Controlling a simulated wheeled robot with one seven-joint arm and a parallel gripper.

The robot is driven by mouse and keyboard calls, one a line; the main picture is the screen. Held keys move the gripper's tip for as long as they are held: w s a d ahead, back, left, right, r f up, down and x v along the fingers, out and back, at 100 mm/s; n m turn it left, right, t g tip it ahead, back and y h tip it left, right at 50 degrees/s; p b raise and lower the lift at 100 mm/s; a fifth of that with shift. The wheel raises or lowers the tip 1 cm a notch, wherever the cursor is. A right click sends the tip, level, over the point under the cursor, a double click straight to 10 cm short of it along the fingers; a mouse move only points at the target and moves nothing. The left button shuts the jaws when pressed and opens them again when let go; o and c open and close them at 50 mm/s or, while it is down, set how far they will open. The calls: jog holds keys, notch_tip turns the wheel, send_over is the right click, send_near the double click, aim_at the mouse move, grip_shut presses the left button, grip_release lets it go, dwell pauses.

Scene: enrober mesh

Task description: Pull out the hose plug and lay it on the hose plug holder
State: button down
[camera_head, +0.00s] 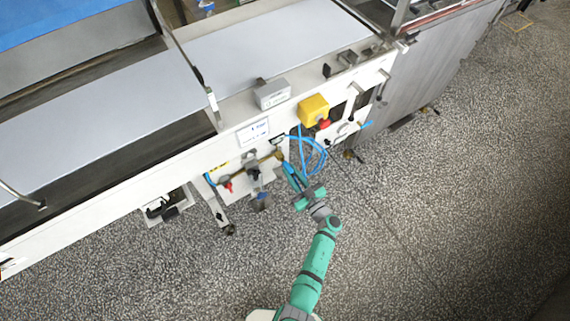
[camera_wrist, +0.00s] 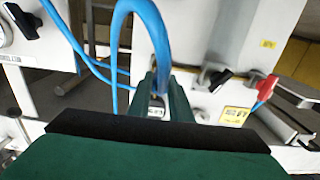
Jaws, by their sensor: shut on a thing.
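My gripper (camera_head: 284,160) is at the front of the white machine, below its white label. In the wrist view, its two green fingers (camera_wrist: 161,88) are shut on the hose plug (camera_wrist: 157,103), a small pale metallic end mostly hidden between them. A thick blue hose (camera_wrist: 150,22) arches up from the plug. In the head view, the blue hose (camera_head: 313,158) hangs in loops just right of the gripper. I cannot tell whether the plug is still seated in its socket. I cannot make out the hose plug holder for certain.
A yellow box (camera_head: 313,108) with a red button sits on the machine's front, above right of the gripper. A red valve handle (camera_head: 229,187) is to the left, and it also shows in the wrist view (camera_wrist: 266,88). The speckled floor (camera_head: 430,230) is clear in front.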

jog(key=shift+v, duration=2.4)
